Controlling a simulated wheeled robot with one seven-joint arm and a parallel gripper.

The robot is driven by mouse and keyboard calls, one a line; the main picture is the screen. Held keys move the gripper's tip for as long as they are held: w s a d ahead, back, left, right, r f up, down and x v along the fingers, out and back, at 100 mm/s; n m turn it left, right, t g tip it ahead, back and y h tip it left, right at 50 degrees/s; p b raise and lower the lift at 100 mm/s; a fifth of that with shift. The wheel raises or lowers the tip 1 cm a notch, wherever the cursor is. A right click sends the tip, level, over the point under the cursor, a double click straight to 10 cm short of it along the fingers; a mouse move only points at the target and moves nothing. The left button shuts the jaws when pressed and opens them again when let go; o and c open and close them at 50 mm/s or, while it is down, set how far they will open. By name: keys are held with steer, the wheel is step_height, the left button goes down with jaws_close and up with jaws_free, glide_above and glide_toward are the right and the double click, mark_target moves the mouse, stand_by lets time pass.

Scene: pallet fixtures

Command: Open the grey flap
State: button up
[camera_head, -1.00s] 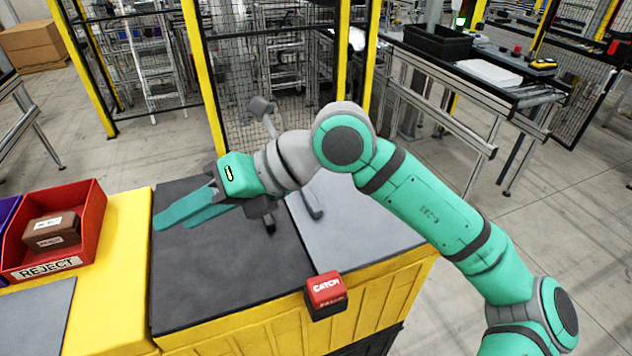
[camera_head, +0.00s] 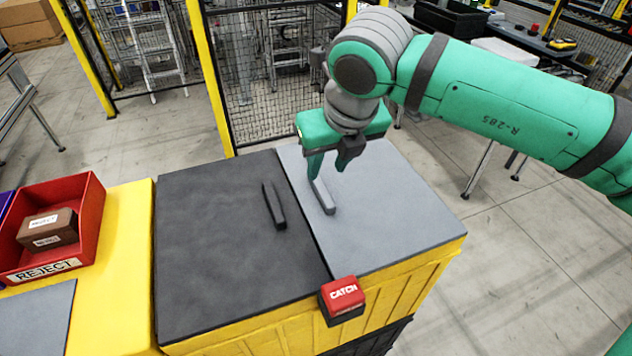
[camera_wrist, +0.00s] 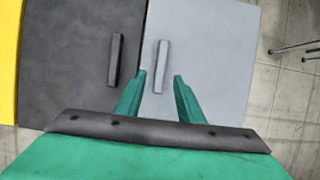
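The grey flap (camera_head: 400,215) is the light grey lid half at the right of the yellow crate. Its light grey bar handle (camera_head: 324,196) lies along its left side, and the handle also shows in the wrist view (camera_wrist: 161,66). My gripper (camera_head: 328,170) points down over the grey flap at the far end of the handle. In the wrist view my gripper (camera_wrist: 160,74) has its two green fingers apart, one on each side of the handle line. Whether the fingers touch the handle or flap is unclear. The flap looks flat and shut.
A dark flap (camera_head: 220,250) with a black handle (camera_head: 274,206) lies beside the grey one, also shut. A red catch block (camera_head: 342,296) marked CATCH sits at the front edge by the seam. A red REJECT bin (camera_head: 85,225) holding a brown box (camera_head: 47,229) stands at the left.

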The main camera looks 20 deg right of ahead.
mark_target(321, 188)
steer(key=x, duration=0.8)
steer(key=shift+s+d, duration=0.2)
steer(key=shift+w+a+f, duration=0.15)
steer(key=shift+w+f, duration=0.15)
steer(key=shift+f, duration=0.25)
